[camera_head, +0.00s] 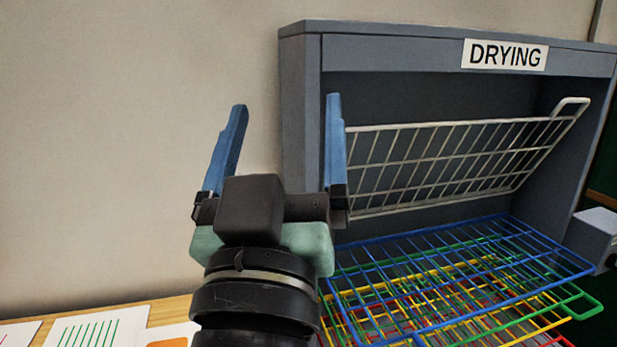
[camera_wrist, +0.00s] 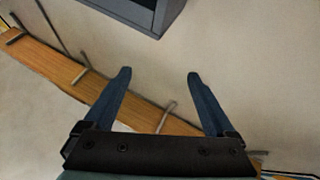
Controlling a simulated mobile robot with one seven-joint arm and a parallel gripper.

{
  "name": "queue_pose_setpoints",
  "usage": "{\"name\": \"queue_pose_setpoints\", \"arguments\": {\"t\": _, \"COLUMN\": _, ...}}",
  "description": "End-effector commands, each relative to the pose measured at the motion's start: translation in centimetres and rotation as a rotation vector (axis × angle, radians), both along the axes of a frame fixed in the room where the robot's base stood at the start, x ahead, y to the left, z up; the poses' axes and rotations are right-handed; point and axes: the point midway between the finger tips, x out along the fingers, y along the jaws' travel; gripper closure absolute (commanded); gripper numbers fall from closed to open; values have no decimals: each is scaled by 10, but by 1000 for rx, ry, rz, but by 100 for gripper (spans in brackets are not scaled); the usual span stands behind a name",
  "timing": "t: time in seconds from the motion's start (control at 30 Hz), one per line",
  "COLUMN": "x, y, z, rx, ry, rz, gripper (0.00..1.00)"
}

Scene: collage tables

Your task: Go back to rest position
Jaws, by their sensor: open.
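My gripper (camera_head: 284,150) is open and empty, with its two blue fingers spread wide and pointing up. It is in front of the left side of the grey drying cabinet and the bare wall. In the wrist view my gripper (camera_wrist: 157,85) also shows open, with nothing between the fingers.
The grey drying cabinet (camera_head: 300,100) holds a raised white wire rack (camera_head: 440,165). Below it are blue (camera_head: 460,255), green, yellow and red wire racks. Paper sheets (camera_head: 95,328) lie on a wooden table at lower left. The wall area at upper left is clear.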

Motion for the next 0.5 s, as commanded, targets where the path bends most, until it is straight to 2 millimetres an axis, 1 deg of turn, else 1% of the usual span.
{"name": "queue_pose_setpoints", "arguments": {"t": 0.03, "x": -23, "y": -12, "z": 36, "rx": 42, "ry": -109, "rz": 38, "gripper": 10}}
{"name": "queue_pose_setpoints", "arguments": {"t": 0.07, "x": -37, "y": -16, "z": 54, "rx": 63, "ry": -168, "rz": 66, "gripper": 10}}
{"name": "queue_pose_setpoints", "arguments": {"t": 0.1, "x": -57, "y": -22, "z": 77, "rx": 86, "ry": -245, "rz": 104, "gripper": 10}}
{"name": "queue_pose_setpoints", "arguments": {"t": 0.13, "x": -73, "y": -25, "z": 93, "rx": 101, "ry": -304, "rz": 134, "gripper": 10}}
{"name": "queue_pose_setpoints", "arguments": {"t": 0.17, "x": -79, "y": -25, "z": 112, "rx": 109, "ry": -326, "rz": 153, "gripper": 10}}
{"name": "queue_pose_setpoints", "arguments": {"t": 0.2, "x": -73, "y": -23, "z": 130, "rx": 107, "ry": -304, "rz": 151, "gripper": 10}}
{"name": "queue_pose_setpoints", "arguments": {"t": 0.4, "x": -71, "y": -22, "z": 191, "rx": 105, "ry": -297, "rz": 150, "gripper": 10}}
{"name": "queue_pose_setpoints", "arguments": {"t": 0.5, "x": -70, "y": -21, "z": 218, "rx": 105, "ry": -295, "rz": 149, "gripper": 10}}
